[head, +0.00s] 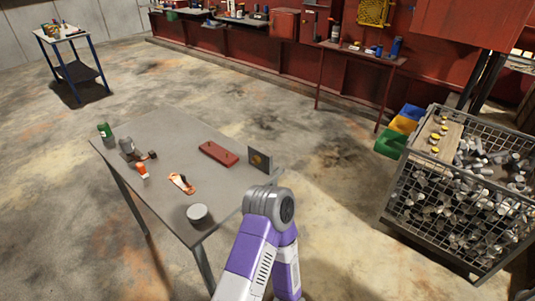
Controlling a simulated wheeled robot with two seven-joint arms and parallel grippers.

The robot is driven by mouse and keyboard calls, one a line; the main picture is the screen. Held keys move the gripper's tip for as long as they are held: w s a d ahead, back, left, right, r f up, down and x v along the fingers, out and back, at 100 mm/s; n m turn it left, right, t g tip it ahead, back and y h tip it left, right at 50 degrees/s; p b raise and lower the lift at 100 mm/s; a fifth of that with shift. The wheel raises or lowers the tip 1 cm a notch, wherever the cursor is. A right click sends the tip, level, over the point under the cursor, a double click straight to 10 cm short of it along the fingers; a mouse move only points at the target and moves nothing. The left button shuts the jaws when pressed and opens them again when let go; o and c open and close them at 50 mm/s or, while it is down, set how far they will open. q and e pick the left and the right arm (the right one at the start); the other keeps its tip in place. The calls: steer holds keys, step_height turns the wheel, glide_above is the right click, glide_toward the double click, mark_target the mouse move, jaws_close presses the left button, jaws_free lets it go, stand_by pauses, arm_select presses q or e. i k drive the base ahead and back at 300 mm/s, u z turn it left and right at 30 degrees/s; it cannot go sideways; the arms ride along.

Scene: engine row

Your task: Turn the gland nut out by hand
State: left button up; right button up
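A small upright dark plate (267,158) stands at the right edge of the grey table (168,215). A small brass-coloured round piece (258,161) sits on its face; it may be the gland nut, but it is too small to tell. One of my arms, purple and white, rises from the bottom middle, its grey joint just in front of the plate and over the table's right corner. Neither gripper shows in this view, so what they hold is hidden.
The table also bears a red flat block (218,153), a grey round tin (197,214), an orange-and-white bottle (142,171), a green can (105,131) and a stained rag (182,183). A wire cage of metal parts (450,190) stands right. Open floor lies between.

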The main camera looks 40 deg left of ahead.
mark_target(256, 159)
steer(key=i, duration=0.35)
steer(key=u, duration=0.95)
